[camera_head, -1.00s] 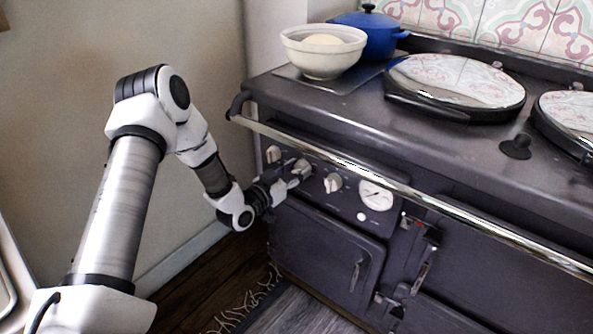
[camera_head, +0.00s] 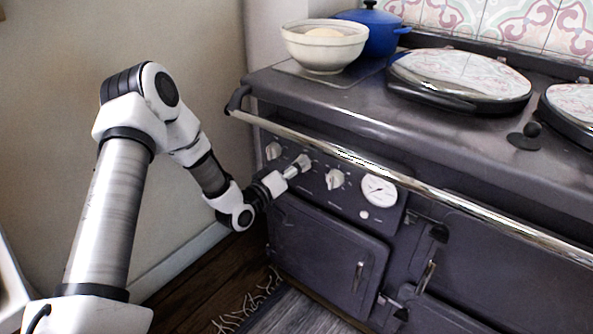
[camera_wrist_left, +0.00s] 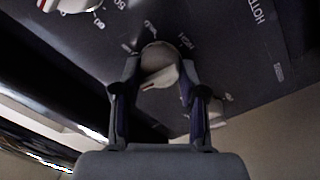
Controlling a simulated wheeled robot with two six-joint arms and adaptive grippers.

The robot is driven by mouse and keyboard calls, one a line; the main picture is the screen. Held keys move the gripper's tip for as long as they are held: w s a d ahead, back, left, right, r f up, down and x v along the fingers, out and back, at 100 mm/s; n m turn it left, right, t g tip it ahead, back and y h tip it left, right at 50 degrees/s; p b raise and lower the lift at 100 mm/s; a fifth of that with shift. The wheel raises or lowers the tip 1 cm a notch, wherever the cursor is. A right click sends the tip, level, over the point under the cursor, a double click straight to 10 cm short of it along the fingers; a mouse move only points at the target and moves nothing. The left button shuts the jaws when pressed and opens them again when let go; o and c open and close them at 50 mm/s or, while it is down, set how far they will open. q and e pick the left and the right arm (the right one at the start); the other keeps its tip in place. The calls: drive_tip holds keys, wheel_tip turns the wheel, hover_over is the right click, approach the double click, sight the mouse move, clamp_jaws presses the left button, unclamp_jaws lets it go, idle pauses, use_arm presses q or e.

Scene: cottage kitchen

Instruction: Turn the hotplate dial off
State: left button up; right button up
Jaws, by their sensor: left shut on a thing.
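Three pale dials sit on the dark stove's front panel in the head view: a left dial (camera_head: 273,151), a middle dial (camera_head: 303,162) and a right dial (camera_head: 335,179). My left gripper (camera_head: 292,172) reaches in from the left, at the middle dial. In the left wrist view its two fingers (camera_wrist_left: 158,88) are closed around the sides of that dial (camera_wrist_left: 160,62). Lettering beginning "HOT" and the word "HIGH" show near it, upside down. The dial's exact pointer setting is unclear. My right gripper is out of view.
A steel rail (camera_head: 400,178) runs across the stove above the dials. A round gauge (camera_head: 379,190) is right of them. A cream bowl (camera_head: 325,50) and blue pot (camera_head: 372,30) stand on top. A rug (camera_head: 285,311) lies on the floor below.

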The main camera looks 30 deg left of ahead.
use_arm(q)
drive_tip(key=shift+n+b, duration=0.35)
drive_tip(key=shift+n, duration=0.75)
drive_tip(key=o, duration=1.1)
drive_tip(key=shift+o, duration=0.2)
drive_tip(key=s, duration=0.7)
drive_tip(key=shift+s+a+f, duration=0.2)
drive_tip(key=shift+a+f, duration=0.05)
drive_tip(key=shift+a, duration=0.15)
drive_tip(key=shift+f, duration=0.1)
